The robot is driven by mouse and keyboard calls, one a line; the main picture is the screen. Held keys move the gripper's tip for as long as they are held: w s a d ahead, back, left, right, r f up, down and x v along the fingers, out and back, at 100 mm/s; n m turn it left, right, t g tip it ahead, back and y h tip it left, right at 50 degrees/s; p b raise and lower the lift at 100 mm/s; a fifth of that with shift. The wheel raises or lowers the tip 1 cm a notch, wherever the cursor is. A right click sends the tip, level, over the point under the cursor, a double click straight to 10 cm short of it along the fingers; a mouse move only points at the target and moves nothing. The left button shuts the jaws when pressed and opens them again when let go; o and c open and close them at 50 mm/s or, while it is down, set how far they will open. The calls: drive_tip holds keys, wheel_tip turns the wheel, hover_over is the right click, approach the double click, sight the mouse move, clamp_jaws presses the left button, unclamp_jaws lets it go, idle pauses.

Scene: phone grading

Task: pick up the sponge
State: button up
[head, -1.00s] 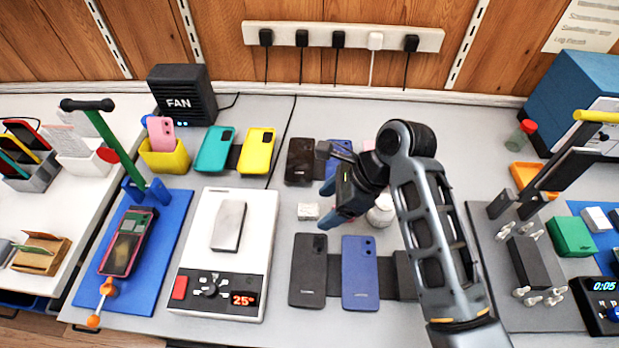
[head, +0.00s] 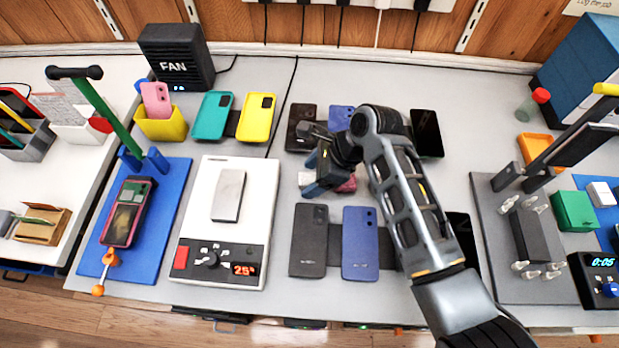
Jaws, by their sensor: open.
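A small whitish block (head: 304,180), which looks like the sponge, lies on the grey table above the black phone. Its right part is hidden by my gripper. My gripper (head: 312,174) is open, with blue fingertips pointing left and down at the block. The fingertips overlap the block in the picture; I cannot tell whether they touch it. No object shows held in the jaws.
A dark red or pink item (head: 347,185) lies just right of my gripper, partly hidden. A black phone (head: 309,240) and a blue phone (head: 360,243) lie below. A white scale-like device (head: 184,218) stands to the left.

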sight(300, 177)
drive_tip(key=c, duration=1.2)
drive_tip(key=shift+o, duration=0.2)
drive_tip(key=shift+r, duration=0.1)
drive_tip(key=shift+r, duration=0.5)
wheel_tip(300, 177, up, 3)
drive_tip(key=shift+f, duration=0.15)
drive_tip(key=d+r, duration=0.7)
drive_tip(key=d, duration=0.4)
drive_tip(key=shift+s+d+b, duration=0.2)
drive_tip(key=shift+d+b, duration=0.15)
drive_tip(key=shift+b, duration=0.1)
drive_tip(key=shift+r, duration=0.1)
